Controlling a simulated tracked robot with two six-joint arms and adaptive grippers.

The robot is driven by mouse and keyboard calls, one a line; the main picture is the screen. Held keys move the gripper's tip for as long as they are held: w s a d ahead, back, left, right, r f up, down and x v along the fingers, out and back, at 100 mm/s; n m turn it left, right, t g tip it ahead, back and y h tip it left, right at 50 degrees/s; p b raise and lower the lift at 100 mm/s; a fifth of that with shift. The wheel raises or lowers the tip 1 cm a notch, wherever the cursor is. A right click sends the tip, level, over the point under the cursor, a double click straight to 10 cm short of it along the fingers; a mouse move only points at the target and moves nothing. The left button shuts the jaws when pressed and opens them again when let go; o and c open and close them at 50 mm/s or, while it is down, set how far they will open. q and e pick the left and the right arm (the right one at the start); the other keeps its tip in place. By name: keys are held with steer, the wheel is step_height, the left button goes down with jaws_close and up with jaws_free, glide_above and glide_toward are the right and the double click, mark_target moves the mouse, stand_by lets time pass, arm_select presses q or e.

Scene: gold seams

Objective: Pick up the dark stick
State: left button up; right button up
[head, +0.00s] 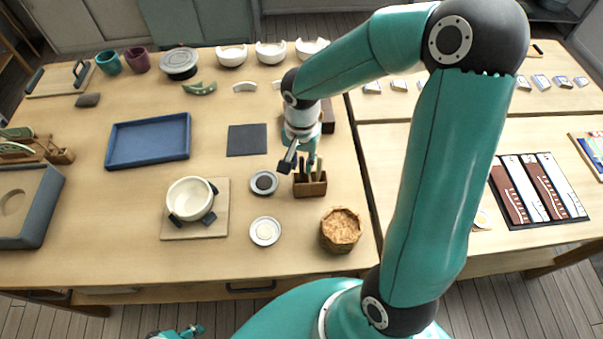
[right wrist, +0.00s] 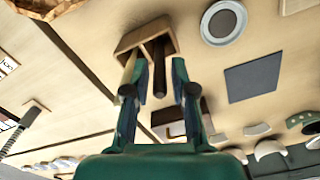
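The dark stick (right wrist: 159,72) stands in a small wooden holder (right wrist: 128,38) in the right wrist view. A lighter stick beside it is partly hidden by a finger. My right gripper (right wrist: 160,68) is open, with its teal fingers on either side of the dark stick and a visible gap to the right finger. In the head view the holder (head: 311,189) stands right of the table's middle, and my right gripper (head: 304,160) is over its far side, hiding part of the sticks. My left gripper (head: 184,332) shows only in part at the bottom edge; its fingers are unclear.
Left of the holder are a small dish with dark contents (head: 264,183) and a pale dish (head: 265,231). A cream pot (head: 190,198) sits on a board. A dark square mat (head: 247,140) and a blue tray (head: 149,141) lie farther left.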

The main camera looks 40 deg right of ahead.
steer(key=shift+f, duration=0.65)
steer(key=shift+c, duration=0.2)
jaws_close()
steer(key=shift+r, duration=0.15)
